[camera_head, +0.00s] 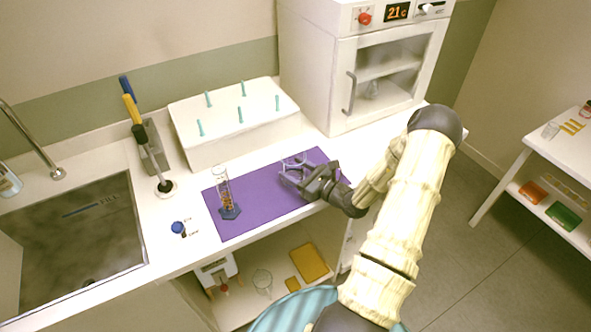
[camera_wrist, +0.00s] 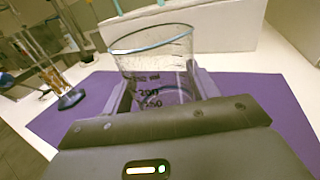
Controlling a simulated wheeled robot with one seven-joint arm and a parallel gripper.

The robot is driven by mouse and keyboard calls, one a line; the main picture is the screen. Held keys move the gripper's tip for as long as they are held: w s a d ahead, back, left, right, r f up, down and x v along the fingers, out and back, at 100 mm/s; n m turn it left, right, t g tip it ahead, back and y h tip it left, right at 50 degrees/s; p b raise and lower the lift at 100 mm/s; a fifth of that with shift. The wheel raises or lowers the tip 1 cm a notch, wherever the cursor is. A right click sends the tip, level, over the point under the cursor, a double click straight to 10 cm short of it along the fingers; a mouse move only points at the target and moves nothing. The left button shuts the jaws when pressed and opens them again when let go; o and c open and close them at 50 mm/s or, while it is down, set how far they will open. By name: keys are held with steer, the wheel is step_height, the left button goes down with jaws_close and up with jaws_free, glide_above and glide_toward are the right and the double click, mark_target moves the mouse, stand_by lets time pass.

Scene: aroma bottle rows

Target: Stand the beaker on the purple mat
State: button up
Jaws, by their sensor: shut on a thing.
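The clear glass beaker (camera_wrist: 150,62) with dark volume marks stands upright between my gripper's fingers in the wrist view. It also shows in the head view (camera_head: 293,163), at the right part of the purple mat (camera_head: 262,190). My gripper (camera_head: 300,179) is shut on the beaker, low over the mat. The mat also fills much of the wrist view (camera_wrist: 255,97). The fingers hide the beaker's lower part, so I cannot tell whether its base touches the mat.
A glass cylinder on a blue base (camera_head: 229,212) stands at the mat's left. A white block with teal pegs (camera_head: 235,125) is behind the mat, and a white cabinet (camera_head: 345,100) is at the back right. The sink (camera_head: 70,235) is at left. Middle mat is clear.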

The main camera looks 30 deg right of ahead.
steer(key=shift+f, duration=0.15)
steer(key=o, duration=1.1)
steer(key=shift+s+d, duration=0.1)
steer(key=shift+s, duration=0.05)
steer(key=b+v, duration=0.2)
steer(key=v, duration=0.9)
steer(key=shift+s, duration=0.35)
steer(key=shift+d, duration=0.15)
